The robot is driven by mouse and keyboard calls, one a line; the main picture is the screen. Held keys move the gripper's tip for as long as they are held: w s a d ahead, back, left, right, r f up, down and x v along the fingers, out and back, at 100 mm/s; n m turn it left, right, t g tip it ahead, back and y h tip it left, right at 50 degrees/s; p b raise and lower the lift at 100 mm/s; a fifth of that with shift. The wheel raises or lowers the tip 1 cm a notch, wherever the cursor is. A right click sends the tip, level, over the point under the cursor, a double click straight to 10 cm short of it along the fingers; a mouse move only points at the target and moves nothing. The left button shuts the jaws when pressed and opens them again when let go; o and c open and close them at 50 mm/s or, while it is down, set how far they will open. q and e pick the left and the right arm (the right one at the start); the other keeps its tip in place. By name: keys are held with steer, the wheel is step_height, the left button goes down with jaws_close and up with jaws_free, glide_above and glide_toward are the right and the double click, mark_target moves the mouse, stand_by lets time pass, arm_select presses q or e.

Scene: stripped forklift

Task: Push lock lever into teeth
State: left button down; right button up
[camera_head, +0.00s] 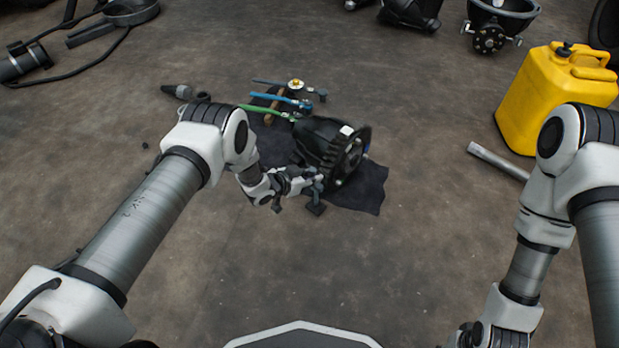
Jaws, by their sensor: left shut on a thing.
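A black, ribbed drive unit (322,140) with a round flanged face lies on a dark cloth (362,190) on the floor. My left gripper (312,184) reaches in from the left to the near lower side of the unit. It is shut on a small dark grey part, which looks like the lock lever (317,192). The fingers partly hide this part, and the teeth are too small to make out. My right arm comes down at the right, well away from the unit, and its gripper fingers are out of view.
Blue-handled (283,98) and green-handled (262,111) tools lie behind the unit. A yellow canister (555,98) and a metal tube (497,161) are at the right. More machine parts stand at the back. The floor in front is clear.

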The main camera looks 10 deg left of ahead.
arm_select(q)
steer(key=shift+w, duration=0.1)
steer(key=c, duration=1)
jaws_free()
steer(key=shift+d, duration=0.1)
steer(key=v, duration=1.2)
steer(key=shift+f, duration=0.1)
